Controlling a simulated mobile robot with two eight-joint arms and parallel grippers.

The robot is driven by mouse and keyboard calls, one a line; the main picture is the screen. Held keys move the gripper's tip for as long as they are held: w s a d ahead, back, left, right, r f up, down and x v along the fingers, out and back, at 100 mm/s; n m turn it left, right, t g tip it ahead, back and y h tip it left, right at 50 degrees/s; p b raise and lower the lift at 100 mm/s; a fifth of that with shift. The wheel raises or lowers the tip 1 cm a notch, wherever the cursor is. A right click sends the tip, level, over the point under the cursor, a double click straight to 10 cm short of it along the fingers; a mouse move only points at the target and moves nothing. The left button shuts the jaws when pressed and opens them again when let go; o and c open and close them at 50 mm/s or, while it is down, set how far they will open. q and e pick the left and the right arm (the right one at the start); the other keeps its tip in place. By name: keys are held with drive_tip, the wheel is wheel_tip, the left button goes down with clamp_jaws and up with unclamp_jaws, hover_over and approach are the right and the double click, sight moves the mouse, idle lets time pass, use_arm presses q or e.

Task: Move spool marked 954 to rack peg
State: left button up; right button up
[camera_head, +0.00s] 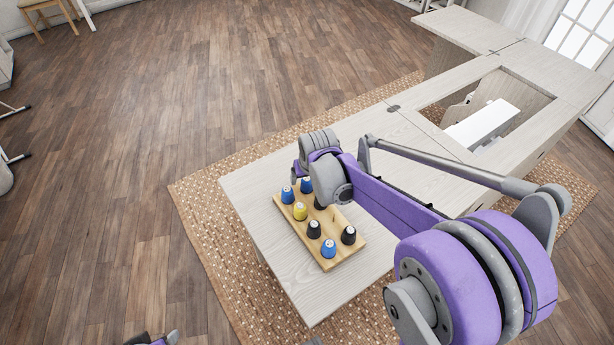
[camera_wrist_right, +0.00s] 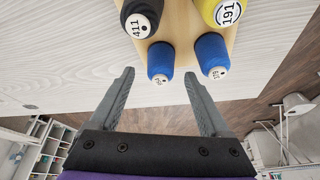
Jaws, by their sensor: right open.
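A wooden rack (camera_head: 292,226) on the table holds several blue, black and yellow spools. A blue spool (camera_wrist_right: 160,62) stands at its near end in the wrist view, ahead of and between my right gripper's fingertips (camera_wrist_right: 158,76). Its small label looks like 95-something, but I cannot read it surely. In the head view it appears to be the blue spool (camera_head: 306,185) beside my wrist. My right gripper (camera_head: 296,174) is open and empty. A part of what looks like my left gripper (camera_head: 155,340) shows at the bottom edge; its fingers are unclear.
Another blue spool (camera_wrist_right: 211,55) stands close on the right, with a yellow spool marked 191 (camera_wrist_right: 226,10) and a black spool marked 411 (camera_wrist_right: 140,18) behind. The pale tabletop (camera_head: 300,290) is clear around the rack. A white sewing machine (camera_head: 482,124) sits in the cabinet opening.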

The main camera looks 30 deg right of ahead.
drive_tip(key=p+v, duration=0.1)
drive_tip(key=v, duration=1)
idle(0.3)
drive_tip(key=s+a+n+p, duration=0.1)
drive_tip(key=s+a, duration=0.3)
drive_tip(key=s, duration=0.4)
drive_tip(key=s+a+f+n+t+y+p, duration=0.1)
drive_tip(key=s+a+p, duration=0.3)
drive_tip(key=s, duration=0.5)
drive_tip(key=shift+a+f+n, duration=0.2)
drive_tip(key=shift+a+n, duration=0.2)
drive_tip(key=shift+a, duration=0.2)
drive_tip(key=shift+o, duration=0.2)
drive_tip(key=shift+w, duration=0.1)
